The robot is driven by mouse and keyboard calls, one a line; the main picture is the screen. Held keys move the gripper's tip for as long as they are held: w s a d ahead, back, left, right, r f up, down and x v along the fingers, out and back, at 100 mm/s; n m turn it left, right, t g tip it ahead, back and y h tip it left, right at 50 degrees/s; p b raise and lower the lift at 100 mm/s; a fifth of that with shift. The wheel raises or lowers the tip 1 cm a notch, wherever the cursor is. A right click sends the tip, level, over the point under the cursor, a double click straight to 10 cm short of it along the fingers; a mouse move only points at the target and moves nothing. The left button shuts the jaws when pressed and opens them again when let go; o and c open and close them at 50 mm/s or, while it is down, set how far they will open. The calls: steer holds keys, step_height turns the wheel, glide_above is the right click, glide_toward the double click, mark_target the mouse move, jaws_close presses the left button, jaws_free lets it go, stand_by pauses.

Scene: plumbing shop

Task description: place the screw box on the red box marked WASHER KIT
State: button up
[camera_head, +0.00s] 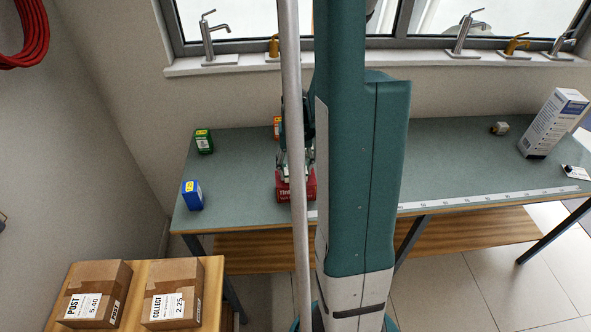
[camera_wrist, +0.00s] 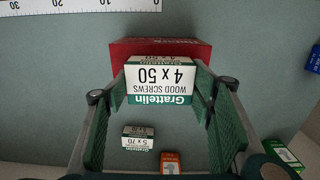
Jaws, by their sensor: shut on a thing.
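My gripper (camera_wrist: 160,88) is shut on the white and green screw box (camera_wrist: 160,80), marked Grattelin wood screws 4 x 50, held between its fingertips. A red box (camera_wrist: 155,48) shows just behind and under the screw box in the wrist view; its print is too small to read. In the head view the red box (camera_head: 297,189) sits near the table's front edge, with my gripper (camera_head: 296,165) right above it. The screw box is mostly hidden there. I cannot tell whether the two boxes touch.
The table (camera_head: 240,170) also bears a blue box (camera_head: 193,195), a green box (camera_head: 204,141) and an orange box (camera_head: 277,127). A smaller 5 x 70 screw box (camera_wrist: 138,137) stands between my fingers' bases in the wrist view. A ruler (camera_head: 490,197) lies along the front edge.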

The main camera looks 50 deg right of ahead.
mark_target(295, 169)
steer(key=shift+f, duration=0.2)
steer(key=o, duration=1.1)
steer(key=shift+r, duration=0.2)
step_height(295, 169, up, 12)
stand_by(0.5)
stand_by(0.7)
